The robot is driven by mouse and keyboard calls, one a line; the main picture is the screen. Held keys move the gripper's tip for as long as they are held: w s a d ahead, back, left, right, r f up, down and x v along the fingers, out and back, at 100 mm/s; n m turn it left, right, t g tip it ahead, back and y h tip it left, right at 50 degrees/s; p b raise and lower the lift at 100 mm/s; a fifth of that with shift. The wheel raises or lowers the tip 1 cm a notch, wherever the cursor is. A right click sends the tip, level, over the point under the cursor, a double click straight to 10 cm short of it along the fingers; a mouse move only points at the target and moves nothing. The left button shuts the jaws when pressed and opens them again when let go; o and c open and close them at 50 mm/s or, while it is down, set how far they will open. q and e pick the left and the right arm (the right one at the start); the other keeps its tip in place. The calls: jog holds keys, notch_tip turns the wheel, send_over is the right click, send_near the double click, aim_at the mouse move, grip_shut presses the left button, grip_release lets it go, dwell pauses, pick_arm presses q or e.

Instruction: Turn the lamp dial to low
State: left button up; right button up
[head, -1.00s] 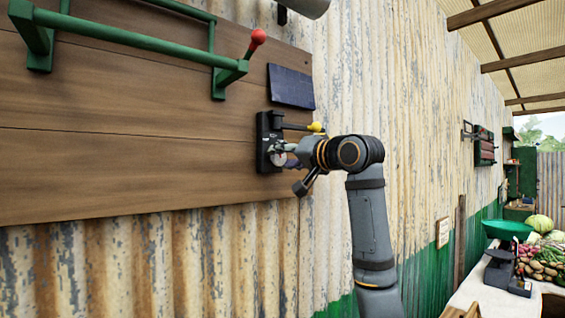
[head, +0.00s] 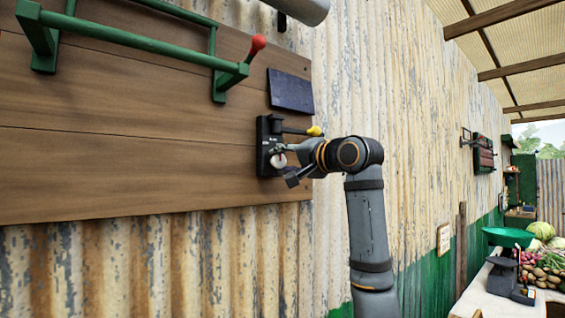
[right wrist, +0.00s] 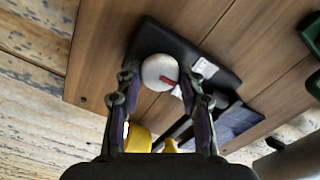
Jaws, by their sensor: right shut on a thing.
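The lamp dial (head: 278,160) is a small round white knob low on a black wall box (head: 264,132). In the right wrist view the dial (right wrist: 159,71) carries a red pointer mark aimed down and right, toward a small white label. The labels are too small to read. My right gripper (head: 282,158) is shut on the dial, with one finger on either side of it in the right wrist view (right wrist: 162,82). My left gripper is not in view.
A lever with a yellow knob (head: 315,131) sticks out of the box just above my right gripper. A dark panel (head: 290,91) and a green rail with a red-tipped lever (head: 257,43) are higher on the wooden board (head: 120,165). A produce table stands far right.

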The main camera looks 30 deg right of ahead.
jog(key=o, duration=1.1)
jog(key=shift+s+d, duration=0.1)
jog(key=shift+o, duration=0.2)
jog(key=shift+s, duration=0.1)
jog(key=s, duration=1.2)
jog(key=shift+d, duration=0.45)
